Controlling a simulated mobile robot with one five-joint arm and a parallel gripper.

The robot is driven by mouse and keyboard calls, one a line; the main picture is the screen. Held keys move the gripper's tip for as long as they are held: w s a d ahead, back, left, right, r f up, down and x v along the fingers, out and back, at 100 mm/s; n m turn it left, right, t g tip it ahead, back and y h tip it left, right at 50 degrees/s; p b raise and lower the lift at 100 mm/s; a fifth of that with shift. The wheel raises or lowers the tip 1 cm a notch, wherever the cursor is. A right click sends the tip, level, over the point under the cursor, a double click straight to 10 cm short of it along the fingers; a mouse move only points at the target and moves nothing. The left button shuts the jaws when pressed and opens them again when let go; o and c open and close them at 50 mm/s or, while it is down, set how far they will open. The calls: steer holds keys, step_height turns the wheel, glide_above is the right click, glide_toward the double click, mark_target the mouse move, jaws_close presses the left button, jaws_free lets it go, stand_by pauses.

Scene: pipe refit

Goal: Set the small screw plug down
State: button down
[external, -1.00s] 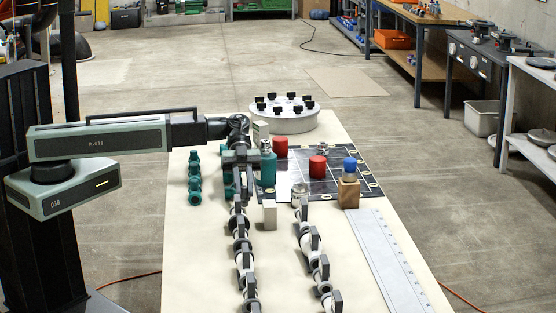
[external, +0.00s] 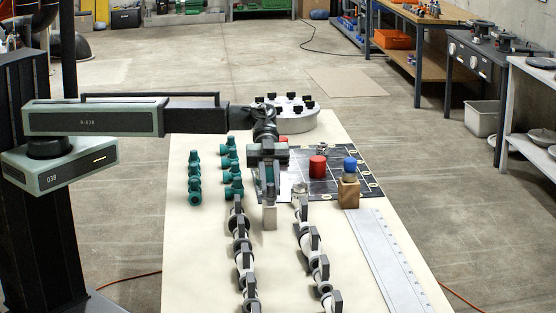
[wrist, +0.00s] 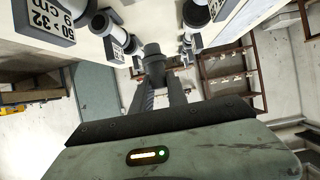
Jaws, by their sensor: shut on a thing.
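My gripper (external: 270,192) points down over the bench, just above or behind a small pale block (external: 269,218); I cannot tell if they touch. In the wrist view the jaws are closed on a dark grey cylindrical piece (wrist: 153,62), which I take for the small screw plug. In the external view I cannot make out the plug between the fingers.
Rows of grey pipe fittings with clamps (external: 244,258) (external: 318,265) stand in front, teal fittings (external: 195,178) to the left. Bench space is clear at far left.

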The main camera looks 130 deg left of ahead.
steer(key=w+d, duration=1.3)
steer(key=w, duration=0.1)
step_height(320, 180, down, 10)
steer(key=b, duration=1)
steer(key=shift+s+d+f, duration=0.1)
steer(key=shift+r, duration=0.25)
steer(key=shift+f, duration=0.2)
steer(key=c, duration=1.3)
jaws_free()
steer(key=shift+r, duration=0.1)
